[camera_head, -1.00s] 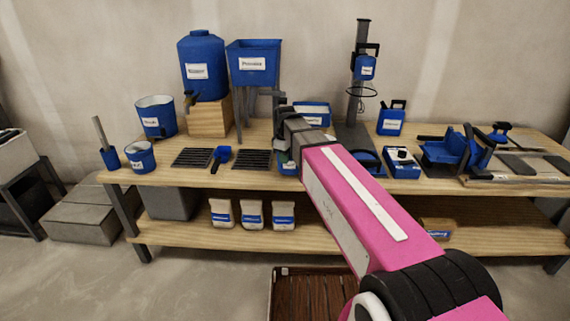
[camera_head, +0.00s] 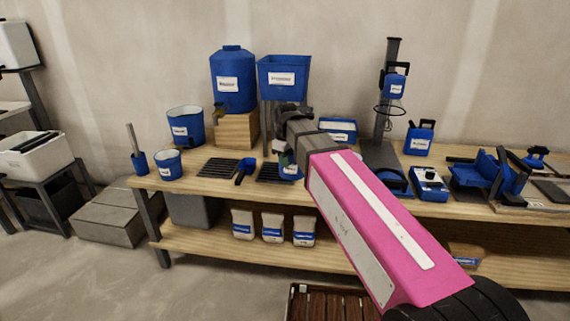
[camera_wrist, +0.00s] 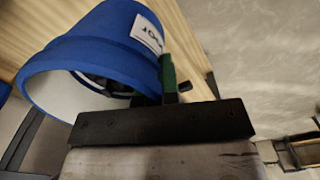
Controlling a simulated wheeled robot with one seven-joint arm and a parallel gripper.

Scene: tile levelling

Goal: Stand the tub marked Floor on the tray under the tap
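My gripper (camera_head: 290,155) is over the bench, right of the hopper. In the wrist view its green-padded finger (camera_wrist: 168,75) presses the rim side of a blue tub (camera_wrist: 105,45). The other finger is hidden. The tub's white label shows only partly and seems to end in "or". The tub also shows below my gripper in the head view (camera_head: 290,172). A blue tank (camera_head: 233,72) stands on a wooden block, with a tap (camera_head: 219,107) low on its front. A dark slatted tray (camera_head: 218,168) lies below the tap.
A blue hopper (camera_head: 284,78) stands right of the tank, with a second slatted tray (camera_head: 268,173) below. A blue scoop (camera_head: 244,170) lies between the trays. A bucket (camera_head: 185,126) and a small tub (camera_head: 167,164) stand at left. A mixer stand (camera_head: 388,110) is at right.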

